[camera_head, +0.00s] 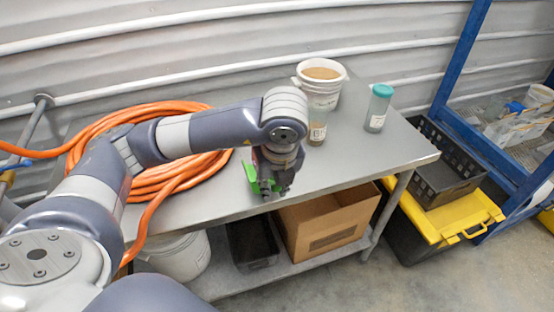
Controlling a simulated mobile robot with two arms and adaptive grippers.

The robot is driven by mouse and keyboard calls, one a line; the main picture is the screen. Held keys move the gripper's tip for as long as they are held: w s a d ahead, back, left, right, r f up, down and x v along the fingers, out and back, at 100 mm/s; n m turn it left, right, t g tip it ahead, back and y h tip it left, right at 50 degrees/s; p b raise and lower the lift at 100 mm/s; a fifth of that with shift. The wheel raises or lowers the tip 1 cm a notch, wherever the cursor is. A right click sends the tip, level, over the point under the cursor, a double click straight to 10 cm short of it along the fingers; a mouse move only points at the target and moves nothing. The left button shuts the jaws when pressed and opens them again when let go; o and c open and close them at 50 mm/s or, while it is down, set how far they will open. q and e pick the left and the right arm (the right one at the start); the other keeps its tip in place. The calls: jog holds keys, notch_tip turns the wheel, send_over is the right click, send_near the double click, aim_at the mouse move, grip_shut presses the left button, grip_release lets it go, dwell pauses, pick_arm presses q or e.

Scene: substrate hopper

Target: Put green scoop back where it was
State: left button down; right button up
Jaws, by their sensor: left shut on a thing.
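The green scoop (251,173) is at my left gripper (275,190), near the front edge of the steel table (345,168). The gripper points down and is shut on the scoop. Part of the scoop is hidden behind the gripper, and I cannot tell whether it touches the table. My right gripper is not in view.
A white bucket of brown material (318,92), a small jar (316,133) and a teal-lidded bottle (378,108) stand at the back right. An orange hose (150,185) lies coiled at left. A cardboard box (325,218) is on the lower shelf. The table's right front is clear.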

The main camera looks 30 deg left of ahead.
pick_arm(q)
jog(key=w+a+f+p, duration=0.2)
jog(key=w, duration=0.3)
jog(key=w+a+f+p, duration=0.2)
jog(key=w, duration=0.4)
jog(key=shift+w+a+f, duration=0.25)
jog(key=shift+f, duration=0.1)
jog(key=c, duration=1.5)
grip_release()
jog(key=shift+o, duration=0.2)
jog(key=shift+r, duration=0.1)
jog(key=b+v, duration=0.1)
jog(key=v, duration=1.1)
